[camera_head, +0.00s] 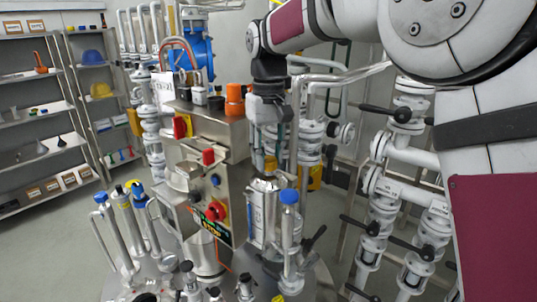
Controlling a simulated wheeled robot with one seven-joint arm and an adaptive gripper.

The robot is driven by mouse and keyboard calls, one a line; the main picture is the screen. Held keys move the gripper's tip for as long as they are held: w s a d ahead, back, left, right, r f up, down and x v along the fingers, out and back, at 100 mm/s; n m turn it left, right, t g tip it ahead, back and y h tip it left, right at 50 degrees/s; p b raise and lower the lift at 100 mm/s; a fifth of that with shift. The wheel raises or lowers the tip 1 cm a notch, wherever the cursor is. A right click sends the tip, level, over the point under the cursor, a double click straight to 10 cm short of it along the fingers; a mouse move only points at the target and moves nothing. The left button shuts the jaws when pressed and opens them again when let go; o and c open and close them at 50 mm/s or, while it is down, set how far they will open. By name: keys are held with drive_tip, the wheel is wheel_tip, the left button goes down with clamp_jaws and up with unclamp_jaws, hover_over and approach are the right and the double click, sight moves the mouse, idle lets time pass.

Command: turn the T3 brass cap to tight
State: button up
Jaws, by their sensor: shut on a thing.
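My gripper (270,152) points straight down in the middle of the picture. Its fingers are closed around a small brass-yellow cap (270,164), of which only a little shows below the fingertips. The cap sits on top of an upright silver vessel (258,212) with a pale label on its side. I cannot read a T3 mark or any tight mark at this size. The fingers hide how the cap is turned.
A steel control cabinet (237,142) with red knobs stands close left of my gripper. A blue-capped tube (289,215) rises just right of the vessel. Valves and white pipes (383,185) crowd the right. Shelves (30,85) stand far left, with open floor before them.

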sight(269, 158)
idle(0.3)
drive_tip(key=o, duration=1.1)
drive_tip(key=shift+o, duration=0.2)
wheel_tip(269, 158, up, 12)
